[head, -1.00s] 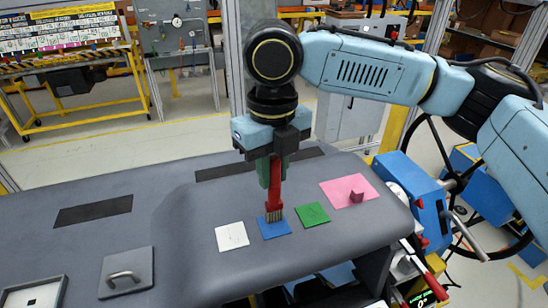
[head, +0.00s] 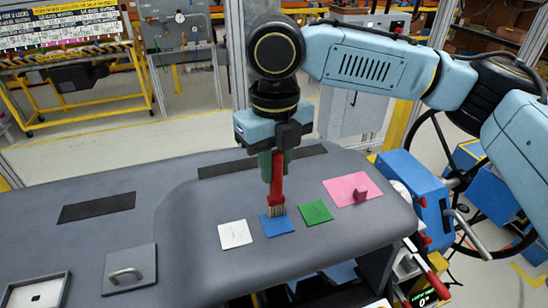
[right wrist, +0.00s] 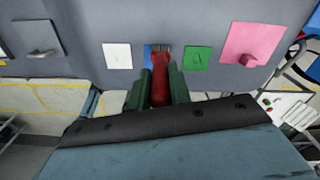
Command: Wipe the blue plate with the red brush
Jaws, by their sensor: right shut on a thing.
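The blue plate (head: 279,227) lies flat on the grey dashboard, between a white and a green plate. My right gripper (head: 273,168) is above it, pointing down and shut on the handle of the red brush (head: 276,186). The brush is upright, with its pale bristles down at the far part of the blue plate; they look to be touching it. In the right wrist view the red brush (right wrist: 160,80) sits between the two green fingers and hides much of the blue plate (right wrist: 148,56). My left gripper is not in view.
The white plate (head: 235,234) is just left and the green plate (head: 316,212) just right. Further right is a pink plate (head: 345,190) with a small knob. A grey plate with a handle (head: 129,269) and a framed tray (head: 36,292) lie at left.

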